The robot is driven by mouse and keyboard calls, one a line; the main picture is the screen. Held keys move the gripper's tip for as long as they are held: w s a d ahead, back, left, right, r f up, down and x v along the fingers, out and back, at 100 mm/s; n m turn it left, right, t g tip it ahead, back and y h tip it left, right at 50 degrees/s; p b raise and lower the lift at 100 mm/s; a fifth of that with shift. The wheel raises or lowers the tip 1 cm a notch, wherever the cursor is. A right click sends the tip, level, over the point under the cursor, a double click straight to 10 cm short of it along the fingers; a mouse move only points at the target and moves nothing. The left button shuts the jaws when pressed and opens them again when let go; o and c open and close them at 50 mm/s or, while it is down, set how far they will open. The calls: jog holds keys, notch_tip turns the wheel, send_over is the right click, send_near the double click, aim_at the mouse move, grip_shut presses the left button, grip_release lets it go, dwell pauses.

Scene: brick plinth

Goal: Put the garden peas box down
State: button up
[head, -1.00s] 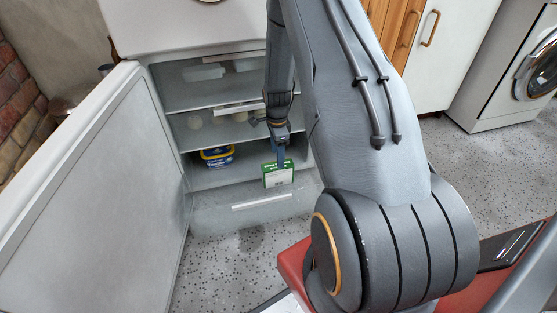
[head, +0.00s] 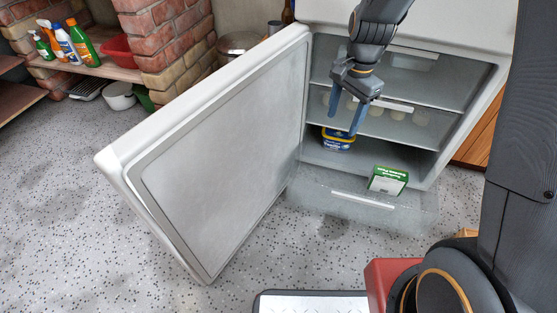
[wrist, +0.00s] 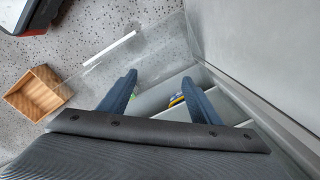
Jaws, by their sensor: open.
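The garden peas box (head: 388,180), white with a green top part, stands in the lowest compartment of the open fridge (head: 437,170), near its front edge. My gripper (head: 342,126) is open and empty, above and to the left of the box and apart from it. In the wrist view my two blue fingers (wrist: 159,76) are spread with nothing between their tips. A small green patch, probably the box, shows beside the left finger there, and most of it is hidden.
A blue and yellow tub (head: 338,139) sits in the same compartment, left of the box. The open fridge door (head: 215,150) stands at the left. A clear drawer front (head: 350,205) lies below the compartment. A wooden crate (wrist: 36,92) is on the floor.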

jog(key=s+a+r+n, duration=0.4)
jog(key=s+a+r, duration=0.2)
jog(key=a, duration=0.2)
jog(key=s+a+r+n, duration=0.3)
jog(key=s+n, duration=0.1)
jog(key=s, duration=0.4)
jog(key=s+a+r+n+y, duration=0.1)
jog(key=s+a+r+n, duration=0.2)
jog(key=s, duration=0.5)
jog(key=s+a+r+n, duration=0.3)
jog(key=s+n, duration=0.2)
jog(key=s, duration=0.3)
jog(key=shift+y, duration=0.3)
jog(key=d+r+m+h+p, duration=0.1)
jog(key=d+r+m+p, duration=0.1)
jog(key=d+r+p, duration=0.8)
jog(key=d+r+m+h+p, duration=0.1)
jog(key=d+r+m+p, duration=0.2)
jog(key=d+r+p, duration=0.7)
jog(key=shift+d+r+p, duration=0.25)
jog(key=shift+r+p, duration=2.7)
jog(key=shift+p, duration=4.55)
